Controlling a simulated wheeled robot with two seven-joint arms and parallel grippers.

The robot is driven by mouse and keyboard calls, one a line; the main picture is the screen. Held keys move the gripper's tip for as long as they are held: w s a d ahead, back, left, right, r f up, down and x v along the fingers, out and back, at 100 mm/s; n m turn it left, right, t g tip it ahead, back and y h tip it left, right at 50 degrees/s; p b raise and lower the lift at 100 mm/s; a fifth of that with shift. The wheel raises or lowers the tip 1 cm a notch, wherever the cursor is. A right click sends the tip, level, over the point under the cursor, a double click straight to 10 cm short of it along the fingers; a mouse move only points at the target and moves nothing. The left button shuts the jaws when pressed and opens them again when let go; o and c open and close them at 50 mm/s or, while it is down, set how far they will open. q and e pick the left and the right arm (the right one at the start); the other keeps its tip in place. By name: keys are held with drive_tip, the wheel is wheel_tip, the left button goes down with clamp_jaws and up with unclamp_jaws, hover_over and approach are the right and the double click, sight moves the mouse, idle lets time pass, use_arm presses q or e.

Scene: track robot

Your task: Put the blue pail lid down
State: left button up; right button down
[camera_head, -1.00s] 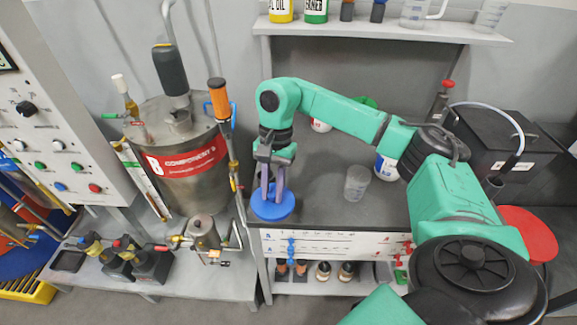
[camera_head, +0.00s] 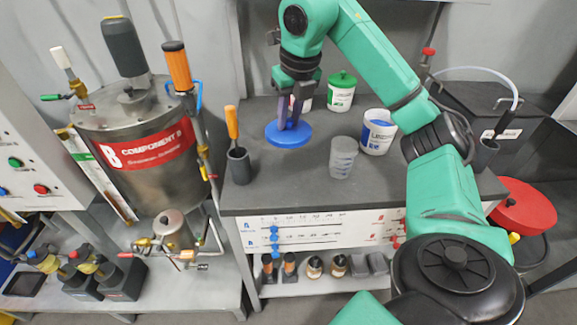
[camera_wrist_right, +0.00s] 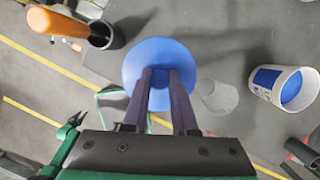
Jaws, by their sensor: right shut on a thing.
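The blue pail lid (camera_head: 288,134) is a flat round disc over the left part of the dark worktop (camera_head: 285,185). My right gripper (camera_head: 291,121) points down and is shut on the lid's middle. The wrist view shows both fingers (camera_wrist_right: 160,75) meeting the lid (camera_wrist_right: 160,48) from above. I cannot tell whether the lid touches the worktop or hangs just above it. An open white pail (camera_head: 378,140) with blue inside stands to the right, apart from the lid; it also shows in the wrist view (camera_wrist_right: 262,90). My left gripper is out of view.
A clear cup (camera_head: 343,160) stands right of the lid. A dark holder (camera_head: 239,166) with an orange-handled tool stands left. A white can with a green lid (camera_head: 341,95) is behind. A steel tank (camera_head: 140,140) stands further left. The worktop's front is clear.

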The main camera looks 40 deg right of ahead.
sight(296, 137)
wheel_tip(296, 137, down, 14)
drive_tip(key=shift+f+b, duration=0.25)
drive_tip(key=shift+b, duration=0.1)
drive_tip(key=c, duration=0.7)
unclamp_jaws()
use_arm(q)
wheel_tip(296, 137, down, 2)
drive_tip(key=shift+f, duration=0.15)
use_arm(e)
drive_tip(key=p+v, duration=0.1)
drive_tip(key=v, duration=1.1)
drive_tip(key=shift+r, duration=0.1)
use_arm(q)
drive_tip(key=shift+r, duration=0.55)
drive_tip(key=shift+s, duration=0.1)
